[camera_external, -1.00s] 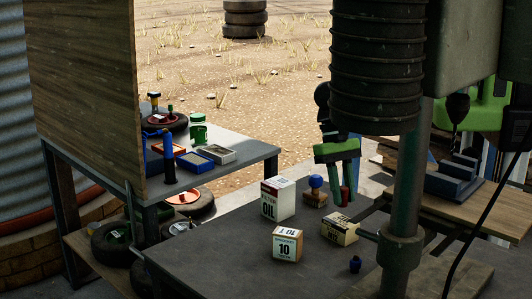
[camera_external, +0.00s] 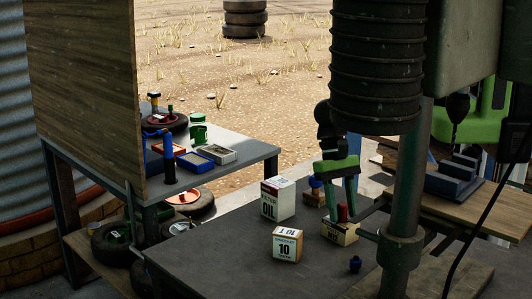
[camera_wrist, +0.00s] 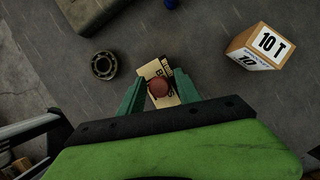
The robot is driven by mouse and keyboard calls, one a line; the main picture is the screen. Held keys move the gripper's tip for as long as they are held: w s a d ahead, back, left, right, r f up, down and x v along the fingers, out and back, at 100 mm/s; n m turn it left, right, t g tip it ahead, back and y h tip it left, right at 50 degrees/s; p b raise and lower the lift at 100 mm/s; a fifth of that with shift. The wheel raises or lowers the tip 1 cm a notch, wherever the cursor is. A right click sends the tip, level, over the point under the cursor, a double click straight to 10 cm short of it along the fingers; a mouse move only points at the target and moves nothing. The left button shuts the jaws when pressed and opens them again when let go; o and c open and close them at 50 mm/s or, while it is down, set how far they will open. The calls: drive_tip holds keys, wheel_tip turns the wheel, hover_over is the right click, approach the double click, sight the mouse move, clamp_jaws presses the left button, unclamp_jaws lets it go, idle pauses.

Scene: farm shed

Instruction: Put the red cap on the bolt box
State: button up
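The bolt box is a small cream carton with dark print (camera_external: 340,233) on the dark bench, and it shows beneath my gripper in the wrist view (camera_wrist: 171,96). The red cap (camera_external: 342,213) stands on top of it in the outside view; in the wrist view it is a round red disc (camera_wrist: 158,88) over the carton. My gripper (camera_external: 340,208) points down with its green fingers on either side of the cap. In the wrist view the fingers (camera_wrist: 160,86) look spread wider than the cap, with carton showing at its right side, so my gripper looks open.
A white oil carton (camera_external: 278,199) and a blue-topped item (camera_external: 315,190) stand behind-left. A carton marked 10 (camera_external: 287,245) stands front-left. A metal ring (camera_wrist: 104,65) lies nearby. A thick post (camera_external: 405,220) rises at right.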

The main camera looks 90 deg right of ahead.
drive_tip(key=shift+o, duration=0.3)
drive_tip(key=p+v, duration=1.1)
drive_tip(key=v, duration=0.1)
drive_tip(key=shift+r, duration=0.2)
drive_tip(key=w+d+f+n+t+h, duration=0.1)
drive_tip(key=w+d+n, duration=0.15)
drive_tip(key=d, duration=0.95)
drive_tip(key=w+d+n+t, duration=0.15)
drive_tip(key=w+d, duration=0.25)
drive_tip(key=d, duration=0.8)
drive_tip(key=s+d+n+h, duration=0.1)
drive_tip(key=d+n, duration=0.3)
drive_tip(key=d, duration=1.1)
drive_tip(key=s+d+n+h, duration=0.2)
drive_tip(key=d+n, duration=0.3)
drive_tip(key=d, duration=1)
drive_tip(key=shift+s+d+f+g, duration=0.35)
drive_tip(key=shift+s+d+f, duration=0.1)
drive_tip(key=shift+s, duration=0.2)
